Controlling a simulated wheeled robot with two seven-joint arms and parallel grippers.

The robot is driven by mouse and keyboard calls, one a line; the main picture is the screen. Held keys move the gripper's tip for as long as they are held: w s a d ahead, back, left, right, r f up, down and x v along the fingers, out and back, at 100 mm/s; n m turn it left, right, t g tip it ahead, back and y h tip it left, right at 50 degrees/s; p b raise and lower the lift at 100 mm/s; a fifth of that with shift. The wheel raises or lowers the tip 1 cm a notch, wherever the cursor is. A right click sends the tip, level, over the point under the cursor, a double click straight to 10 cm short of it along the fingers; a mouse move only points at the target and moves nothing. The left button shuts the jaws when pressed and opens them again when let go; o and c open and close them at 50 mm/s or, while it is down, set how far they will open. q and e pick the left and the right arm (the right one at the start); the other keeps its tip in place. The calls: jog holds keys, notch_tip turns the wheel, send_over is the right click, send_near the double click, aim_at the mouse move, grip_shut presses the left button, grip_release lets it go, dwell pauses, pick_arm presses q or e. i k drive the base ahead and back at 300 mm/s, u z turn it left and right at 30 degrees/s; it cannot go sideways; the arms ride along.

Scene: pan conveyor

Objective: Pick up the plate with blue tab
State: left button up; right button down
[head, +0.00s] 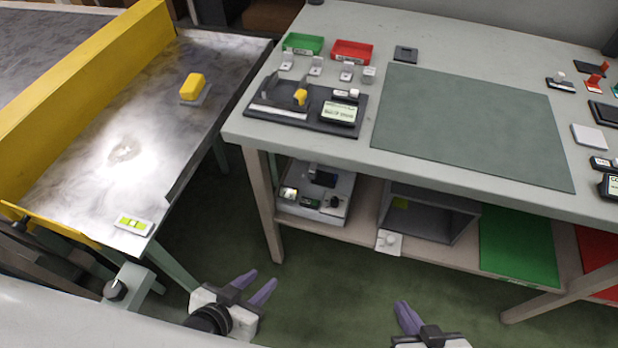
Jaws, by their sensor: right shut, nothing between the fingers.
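I cannot make out a plate with a blue tab in the head view. A grey plate with a yellow block (193,88) on it lies on the metal conveyor bed (105,130). My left gripper (258,283) is low in front of the table, between conveyor and table, with its two purple fingers apart and nothing between them. My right gripper (407,318) is shut and empty, low in front of the table's lower shelf. Neither gripper touches any object.
The table (330,160) bears a green mat (470,125), a green bin (303,43), a red bin (351,51) and a dark scale-like device (305,108). Small items stand at its right end. A yellow wall (90,95) edges the conveyor. The mat is bare.

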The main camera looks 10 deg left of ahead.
aim_at(324, 179)
jog(key=u, duration=0.25)
jog(key=k, duration=0.95)
jog(key=z, duration=0.35)
